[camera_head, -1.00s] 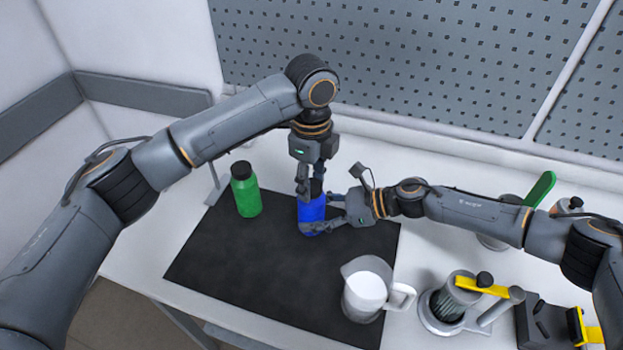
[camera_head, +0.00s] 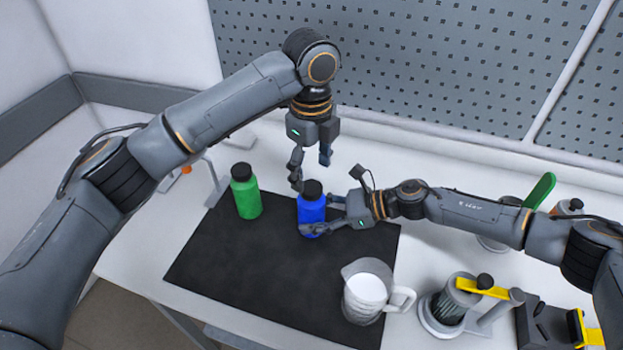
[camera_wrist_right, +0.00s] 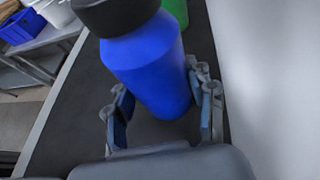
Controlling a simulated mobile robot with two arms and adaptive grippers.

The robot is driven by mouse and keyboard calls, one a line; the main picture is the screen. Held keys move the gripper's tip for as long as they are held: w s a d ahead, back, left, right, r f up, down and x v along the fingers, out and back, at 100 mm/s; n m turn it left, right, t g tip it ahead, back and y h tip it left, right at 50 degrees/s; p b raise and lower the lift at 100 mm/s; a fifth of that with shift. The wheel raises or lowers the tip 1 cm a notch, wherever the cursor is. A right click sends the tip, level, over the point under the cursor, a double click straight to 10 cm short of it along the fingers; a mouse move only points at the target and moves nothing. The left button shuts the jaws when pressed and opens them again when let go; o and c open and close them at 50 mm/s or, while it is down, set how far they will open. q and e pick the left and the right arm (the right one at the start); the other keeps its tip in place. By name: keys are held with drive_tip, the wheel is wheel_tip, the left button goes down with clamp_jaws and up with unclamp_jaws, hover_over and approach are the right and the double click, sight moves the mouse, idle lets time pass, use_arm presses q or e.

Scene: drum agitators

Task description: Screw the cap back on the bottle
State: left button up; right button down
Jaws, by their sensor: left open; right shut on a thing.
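A blue bottle (camera_head: 311,211) stands upright on the black mat (camera_head: 240,270) with a black cap (camera_head: 312,189) on top. My right gripper (camera_head: 318,220) is shut on the bottle's body from the right; the right wrist view also shows the blue bottle (camera_wrist_right: 155,70) between its fingers (camera_wrist_right: 165,115), with its black cap (camera_wrist_right: 115,12) at the top edge. My left gripper (camera_head: 311,170) is open and empty, pointing down just above the cap, apart from it. How tightly the cap sits cannot be told.
A green bottle (camera_head: 246,197) with a black cap stands on the mat to the left. A clear jug (camera_head: 366,290) with white contents is at the mat's front right. A drum agitator device (camera_head: 450,302) with a yellow part stands farther right. The mat's front left is clear.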

use_arm(q)
wheel_tip(320, 180, up, 8)
idle(0.4)
use_arm(e)
drive_tip(key=shift+c, duration=2)
unclamp_jaws()
use_arm(q)
drive_tip(key=shift+f, duration=0.1)
use_arm(e)
drive_tip(key=v, duration=1.2)
